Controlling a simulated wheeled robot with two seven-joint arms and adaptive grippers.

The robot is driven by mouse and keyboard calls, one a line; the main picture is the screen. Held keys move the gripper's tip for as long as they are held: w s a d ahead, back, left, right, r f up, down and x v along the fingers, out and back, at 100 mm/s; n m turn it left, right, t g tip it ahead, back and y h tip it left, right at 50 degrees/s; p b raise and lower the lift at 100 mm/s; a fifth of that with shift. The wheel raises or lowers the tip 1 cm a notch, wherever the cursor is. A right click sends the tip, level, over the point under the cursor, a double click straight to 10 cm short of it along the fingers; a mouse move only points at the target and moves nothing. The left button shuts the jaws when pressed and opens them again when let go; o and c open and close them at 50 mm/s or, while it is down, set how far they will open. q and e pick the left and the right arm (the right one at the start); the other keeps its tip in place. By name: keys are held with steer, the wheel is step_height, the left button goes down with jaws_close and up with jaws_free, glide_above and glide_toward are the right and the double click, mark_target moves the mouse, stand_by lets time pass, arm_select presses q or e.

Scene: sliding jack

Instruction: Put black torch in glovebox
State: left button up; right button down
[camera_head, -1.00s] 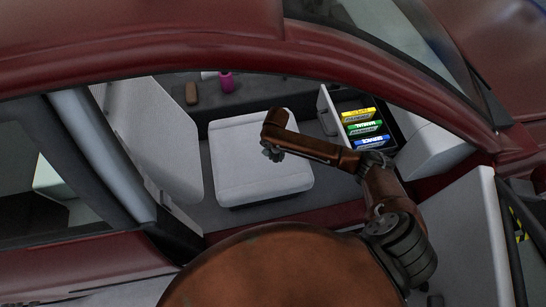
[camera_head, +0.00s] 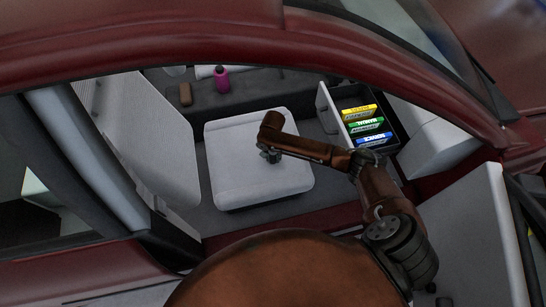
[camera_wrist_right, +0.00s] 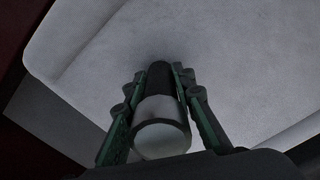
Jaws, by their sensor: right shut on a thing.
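The black torch (camera_wrist_right: 160,100) shows in the right wrist view between the two green-lined fingers of my right gripper (camera_wrist_right: 162,105), its pale round end towards the camera. My right gripper is shut on it, over the light grey seat (camera_wrist_right: 255,70). In the head view my right gripper (camera_head: 270,156) is small and dark above the seat, and the torch cannot be made out clearly there. The glovebox (camera_head: 388,103) is an open dark compartment to the right of the gripper, with yellow, green and blue booklets inside. My left gripper is not in view.
A pink bottle (camera_head: 222,79) and a brown block (camera_head: 186,94) stand on the far side of the seat. The red door frame (camera_head: 300,60) arches over the opening. The white seat back (camera_head: 140,125) stands at left.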

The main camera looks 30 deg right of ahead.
steer(key=c, duration=1.6)
jaws_free()
steer(key=shift+f, duration=0.1)
step_height(320, 180, up, 12)
steer(key=p, duration=0.4)
steer(key=shift+r, duration=0.2)
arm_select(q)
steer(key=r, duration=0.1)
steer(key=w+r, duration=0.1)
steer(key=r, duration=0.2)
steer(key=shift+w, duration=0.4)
